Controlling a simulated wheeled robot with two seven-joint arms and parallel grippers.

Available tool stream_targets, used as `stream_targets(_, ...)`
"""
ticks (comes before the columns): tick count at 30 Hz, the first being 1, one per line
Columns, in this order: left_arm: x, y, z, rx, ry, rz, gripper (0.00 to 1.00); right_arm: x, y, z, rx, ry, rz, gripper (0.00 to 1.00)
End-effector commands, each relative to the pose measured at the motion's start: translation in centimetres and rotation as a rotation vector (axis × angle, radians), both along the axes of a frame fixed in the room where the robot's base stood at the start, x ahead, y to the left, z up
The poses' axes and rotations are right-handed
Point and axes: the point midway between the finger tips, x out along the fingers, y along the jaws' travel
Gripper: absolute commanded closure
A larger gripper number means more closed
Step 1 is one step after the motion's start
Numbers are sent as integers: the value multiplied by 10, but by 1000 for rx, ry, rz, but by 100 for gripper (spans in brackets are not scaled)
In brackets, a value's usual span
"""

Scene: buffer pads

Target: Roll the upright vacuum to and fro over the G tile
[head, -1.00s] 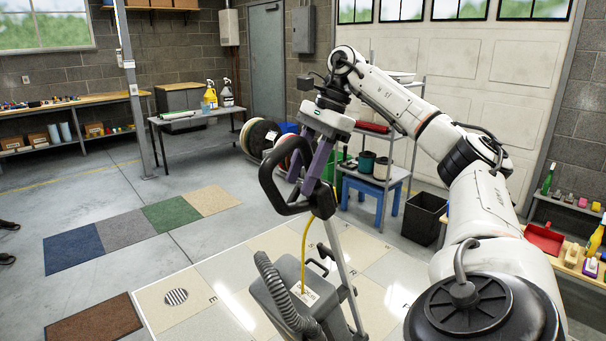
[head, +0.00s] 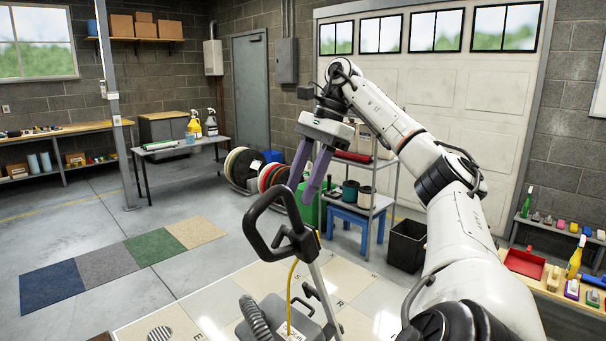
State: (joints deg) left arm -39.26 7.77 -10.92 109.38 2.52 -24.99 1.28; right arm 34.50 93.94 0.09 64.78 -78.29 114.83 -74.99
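The upright vacuum stands on the tiled floor, with its black loop handle (head: 262,222) at lower centre and its grey body (head: 275,317) cut off by the bottom edge. A yellow cord and a grey ribbed hose run along it. My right gripper (head: 301,195) is just above the handle, its two purple fingers pointing down with a gap between them. It is open and holds nothing; whether a fingertip touches the loop I cannot tell. The pale lettered tile floor (head: 215,297) shows beneath. I cannot make out the G tile. My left gripper is out of view.
Blue, grey, green and tan carpet squares (head: 128,248) lie on the left floor. A blue stool (head: 352,228), a wire shelf and a black bin (head: 406,246) stand behind my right arm. A bench (head: 545,282) with a red dustpan is at right. Open floor lies left.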

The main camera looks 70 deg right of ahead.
Motion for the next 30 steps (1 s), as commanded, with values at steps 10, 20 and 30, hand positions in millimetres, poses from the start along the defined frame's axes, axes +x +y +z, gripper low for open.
stream_targets(10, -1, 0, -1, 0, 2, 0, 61, -2, -3, 13, -4, 1, 2, 61)
stream_targets(20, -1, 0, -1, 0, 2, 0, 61, -1, -3, 18, -4, -2, 7, 61)
stream_targets(30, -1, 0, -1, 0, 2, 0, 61, -1, -3, 18, -5, -2, 8, 61)
